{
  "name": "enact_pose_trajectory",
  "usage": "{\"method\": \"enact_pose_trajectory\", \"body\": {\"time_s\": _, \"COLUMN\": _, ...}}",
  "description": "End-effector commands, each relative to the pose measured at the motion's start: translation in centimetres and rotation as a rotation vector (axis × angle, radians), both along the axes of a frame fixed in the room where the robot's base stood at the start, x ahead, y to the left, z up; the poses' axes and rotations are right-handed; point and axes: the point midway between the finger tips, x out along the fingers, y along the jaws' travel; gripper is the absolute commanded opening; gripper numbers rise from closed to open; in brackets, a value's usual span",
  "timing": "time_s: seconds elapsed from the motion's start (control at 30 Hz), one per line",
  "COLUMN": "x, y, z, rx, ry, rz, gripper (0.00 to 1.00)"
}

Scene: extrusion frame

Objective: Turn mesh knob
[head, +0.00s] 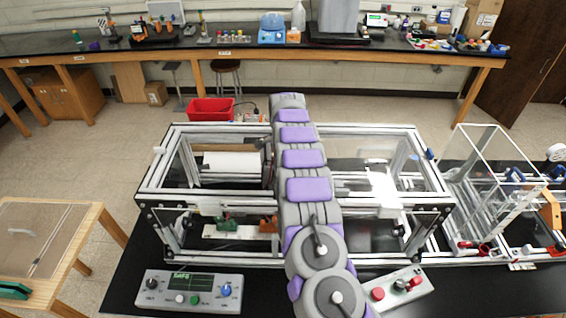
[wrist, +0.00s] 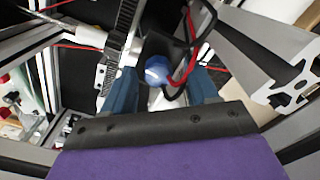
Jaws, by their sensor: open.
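My gripper (wrist: 161,84) shows in the wrist view with its two blue fingers apart. A rounded blue-and-white part (wrist: 157,70) shows between and beyond the fingers, in front of a dark block. It may be the mesh knob, but I cannot tell for sure. I cannot tell whether the fingers touch it. A dark toothed rack (wrist: 122,35) runs up beside the left finger. In the head view my arm reaches over the extrusion frame (head: 165,208), and my gripper is not visible there.
Red and black wires (wrist: 190,65) loop close to the right finger. An aluminium extrusion (wrist: 265,75) stands at the right of the wrist view.

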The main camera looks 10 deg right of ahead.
Motion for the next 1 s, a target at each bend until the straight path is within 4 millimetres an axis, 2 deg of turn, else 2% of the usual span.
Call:
{"method": "enact_pose_trajectory", "body": {"time_s": 0.23, "x": 0.1, "y": -0.1, "z": 1.0, "rx": 0.000, "ry": -0.002, "rz": -0.001, "gripper": 0.58}}
{"method": "enact_pose_trajectory", "body": {"time_s": 0.5, "x": 0.1, "y": 0.0, "z": 6.2, "rx": -0.001, "ry": -0.004, "rz": 0.000, "gripper": 0.58}}
{"method": "enact_pose_trajectory", "body": {"time_s": 0.8, "x": 0.3, "y": 0.0, "z": 9.8, "rx": -0.002, "ry": -0.002, "rz": -0.002, "gripper": 0.58}}
{"method": "enact_pose_trajectory", "body": {"time_s": 1.0, "x": 0.3, "y": 0.1, "z": 11.4, "rx": -0.001, "ry": -0.001, "rz": 0.000, "gripper": 0.58}}
